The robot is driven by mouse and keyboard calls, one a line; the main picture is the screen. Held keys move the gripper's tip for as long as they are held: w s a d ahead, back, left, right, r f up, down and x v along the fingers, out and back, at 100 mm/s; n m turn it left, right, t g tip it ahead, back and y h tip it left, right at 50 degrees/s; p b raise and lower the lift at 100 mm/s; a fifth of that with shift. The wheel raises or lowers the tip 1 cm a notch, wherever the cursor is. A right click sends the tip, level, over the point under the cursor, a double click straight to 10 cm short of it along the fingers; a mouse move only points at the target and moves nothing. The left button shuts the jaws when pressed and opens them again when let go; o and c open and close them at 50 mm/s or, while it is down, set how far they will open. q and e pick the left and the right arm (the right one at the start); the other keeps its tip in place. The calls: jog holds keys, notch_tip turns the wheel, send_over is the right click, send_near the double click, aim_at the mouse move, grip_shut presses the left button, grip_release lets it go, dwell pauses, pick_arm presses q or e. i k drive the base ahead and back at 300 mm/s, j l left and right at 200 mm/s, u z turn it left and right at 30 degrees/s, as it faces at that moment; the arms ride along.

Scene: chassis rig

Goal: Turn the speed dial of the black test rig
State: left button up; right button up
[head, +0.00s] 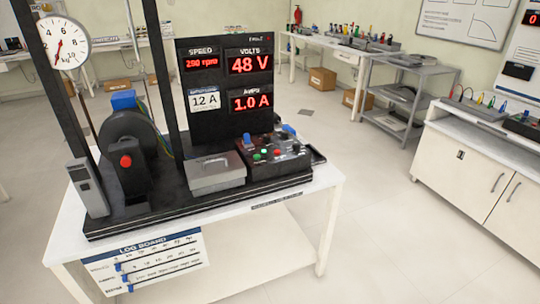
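The black test rig (200,205) stands on a white table left of centre in the head view. Its black panel (232,125) shows a speed readout (202,60) of about 290 rpm, 48 V and 1.0 A. A dark control box (273,152) with red and green buttons and small dark knobs sits at the rig's right end. I cannot tell which knob is the speed dial. Neither gripper is in view.
A grey lidded box (215,174) sits beside the control box. A round gauge (65,43) hangs at upper left. A log board (145,262) hangs at the table's front. A white cabinet (480,165) stands at right. Floor (385,225) between is clear.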

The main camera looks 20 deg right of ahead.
aim_at(296, 146)
jog(key=i+l, duration=0.15)
jog(key=l, duration=0.2)
jog(key=i+l, duration=0.1)
jog(key=l, duration=0.2)
jog(key=i+l, duration=0.15)
jog(key=l, duration=0.2)
jog(key=i+l, duration=0.1)
jog(key=l, duration=0.2)
